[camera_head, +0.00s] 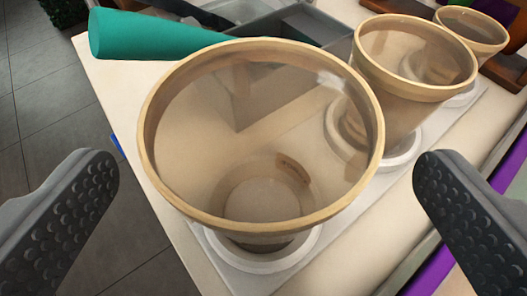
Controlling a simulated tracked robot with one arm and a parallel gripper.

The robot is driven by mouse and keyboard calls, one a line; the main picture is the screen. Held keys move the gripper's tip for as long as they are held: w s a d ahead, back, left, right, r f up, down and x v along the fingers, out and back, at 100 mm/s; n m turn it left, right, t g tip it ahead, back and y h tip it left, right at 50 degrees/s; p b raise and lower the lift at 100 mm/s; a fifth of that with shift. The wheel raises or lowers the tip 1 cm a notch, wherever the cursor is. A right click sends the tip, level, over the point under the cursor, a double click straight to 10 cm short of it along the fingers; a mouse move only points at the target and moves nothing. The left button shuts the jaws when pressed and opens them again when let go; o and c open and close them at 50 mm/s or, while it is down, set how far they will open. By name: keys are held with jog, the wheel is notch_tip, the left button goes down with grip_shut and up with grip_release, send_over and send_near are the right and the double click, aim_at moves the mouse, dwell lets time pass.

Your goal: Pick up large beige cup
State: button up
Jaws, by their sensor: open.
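The large beige cup (262,212) stands upright and see-through in the middle of the view, with a thick beige rim. Its base sits in a white ring on a white board. The cup looks empty. My gripper (266,178) is open, with one dark studded finger at the left of the cup and one at the right. Both fingers are apart from the cup in the picture, with nothing held between them.
Two similar beige cups, a nearer one (400,95) and a farther one (472,32), stand in a row to the upper right. A green cone-shaped object (150,36) lies at the upper left, beside a grey tray (262,27). Tiled floor (48,130) shows left of the table.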

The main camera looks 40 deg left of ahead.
aim_at(266, 85)
jog(key=x, duration=0.3)
jog(key=shift+w+a+r, duration=0.25)
jog(key=shift+w+a, duration=0.05)
jog(key=shift+a, duration=0.05)
jog(key=shift+w+a+f, duration=0.3)
jog(key=shift+w, duration=0.3)
jog(key=c, duration=1.2)
